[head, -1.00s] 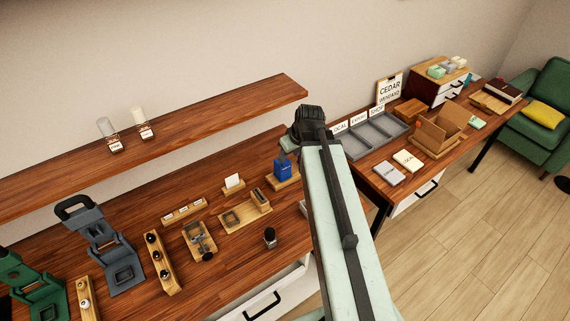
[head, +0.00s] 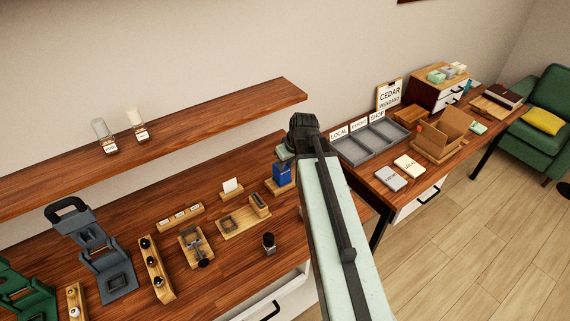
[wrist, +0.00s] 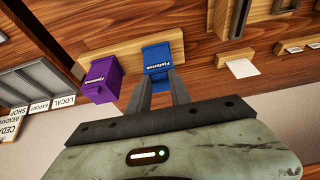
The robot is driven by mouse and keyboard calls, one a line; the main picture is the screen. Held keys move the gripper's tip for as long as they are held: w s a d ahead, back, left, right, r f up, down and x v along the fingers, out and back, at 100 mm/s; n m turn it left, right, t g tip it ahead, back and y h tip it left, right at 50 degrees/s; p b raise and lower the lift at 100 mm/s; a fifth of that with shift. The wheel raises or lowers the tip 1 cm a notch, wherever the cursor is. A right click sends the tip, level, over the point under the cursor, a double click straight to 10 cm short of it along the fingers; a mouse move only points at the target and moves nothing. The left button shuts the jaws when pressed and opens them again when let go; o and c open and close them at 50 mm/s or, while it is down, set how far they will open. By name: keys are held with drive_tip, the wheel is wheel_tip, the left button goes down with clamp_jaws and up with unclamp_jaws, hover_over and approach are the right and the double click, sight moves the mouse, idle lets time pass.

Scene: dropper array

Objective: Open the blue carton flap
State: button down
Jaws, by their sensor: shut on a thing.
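The blue carton (head: 282,174) stands on a wooden base at the right end of the near desk, and its labelled face shows in the wrist view (wrist: 157,54). My gripper (wrist: 161,84) is at the carton's flap end, its two fingers shut on the flap (wrist: 159,72). The fingers cover part of the flap, and I cannot tell how far it is raised. In the head view my gripper is at the carton's top and mostly hidden behind my own arm. A purple carton (wrist: 103,80) stands beside the blue one in the wrist view.
A wooden shelf (head: 200,130) runs behind the desk. A card holder (head: 231,187) and small wooden fixtures (head: 244,217) stand left of the carton. A grey divided tray (head: 370,141) and an open brown box (head: 443,136) are on the right-hand desk.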

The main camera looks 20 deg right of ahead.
drive_tip(key=shift+w+r+g+p, duration=0.6)
drive_tip(key=shift+g+p, duration=0.2)
drive_tip(key=shift+p, duration=0.15)
drive_tip(key=shift+w+r+g+h+p, duration=0.3)
drive_tip(key=shift+g+p, duration=0.2)
drive_tip(key=shift+g, duration=0.2)
drive_tip(key=g, duration=0.1)
drive_tip(key=w+g, duration=0.1)
drive_tip(key=shift+a+r+g+h, duration=0.2)
drive_tip(key=shift+g+h, duration=0.1)
drive_tip(key=shift+g, duration=0.1)
drive_tip(key=shift+w+r+g, duration=0.15)
drive_tip(key=shift+w+g, duration=0.15)
drive_tip(key=shift+g, duration=0.4)
drive_tip(key=shift+a, duration=0.1)
drive_tip(key=c, duration=1.2)
unclamp_jaws()
drive_tip(key=shift+o, duration=0.2)
